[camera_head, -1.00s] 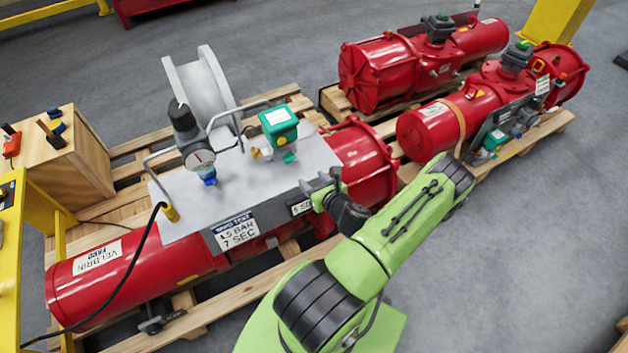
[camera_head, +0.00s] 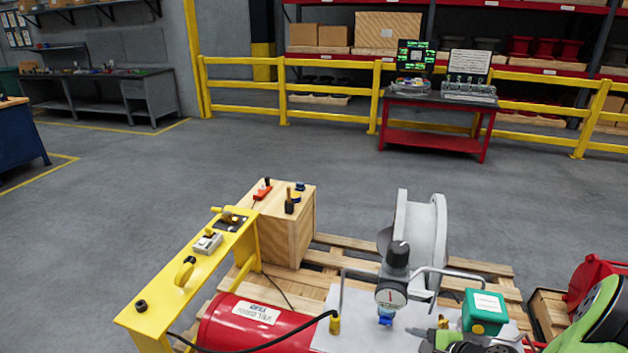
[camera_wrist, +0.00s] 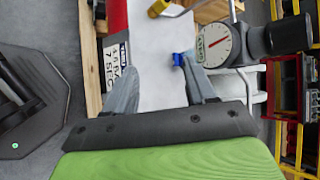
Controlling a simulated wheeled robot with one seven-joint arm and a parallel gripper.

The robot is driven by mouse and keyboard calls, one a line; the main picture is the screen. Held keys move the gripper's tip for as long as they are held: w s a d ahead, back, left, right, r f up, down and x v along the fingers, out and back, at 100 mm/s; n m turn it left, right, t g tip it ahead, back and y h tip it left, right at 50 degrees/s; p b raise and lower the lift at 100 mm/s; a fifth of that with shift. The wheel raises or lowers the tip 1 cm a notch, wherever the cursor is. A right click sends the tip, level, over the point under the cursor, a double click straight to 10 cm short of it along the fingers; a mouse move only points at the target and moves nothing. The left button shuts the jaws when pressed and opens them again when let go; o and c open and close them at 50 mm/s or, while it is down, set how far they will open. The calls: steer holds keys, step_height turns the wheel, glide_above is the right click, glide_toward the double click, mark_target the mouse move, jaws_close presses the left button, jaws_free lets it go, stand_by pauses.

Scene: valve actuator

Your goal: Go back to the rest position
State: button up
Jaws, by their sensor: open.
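My green arm (camera_head: 602,318) shows at the lower right corner of the head view, cut off by the frame. My gripper (camera_wrist: 160,88) is open in the wrist view, its two grey fingers apart with nothing held between them.
A grey spool (camera_head: 425,235) and green-topped box (camera_head: 485,311) stand near the gauge. A red table (camera_head: 435,135) and yellow railing (camera_head: 330,115) are behind. Open floor (camera_head: 150,190) lies to the left.

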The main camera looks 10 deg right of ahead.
steer(key=s+a+r+n+g+h, duration=0.1)
steer(key=s+a+r+n+g, duration=0.1)
steer(key=a+r+n, duration=0.45)
steer(key=s+a+r+n+g+h, duration=0.1)
steer(key=s+a+r+n+g, duration=0.15)
steer(key=a+r+n, duration=0.35)
steer(key=s+a+r+n+h, duration=0.1)
steer(key=s+a+r+n, duration=0.3)
steer(key=s+r+n, duration=0.3)
steer(key=s+n, duration=0.1)
steer(key=s, duration=0.3)
steer(key=shift+s+a+r+t, duration=0.25)
steer(key=shift+a+r+t, duration=0.1)
steer(key=shift+r, duration=0.05)
steer(key=shift+w, duration=0.1)
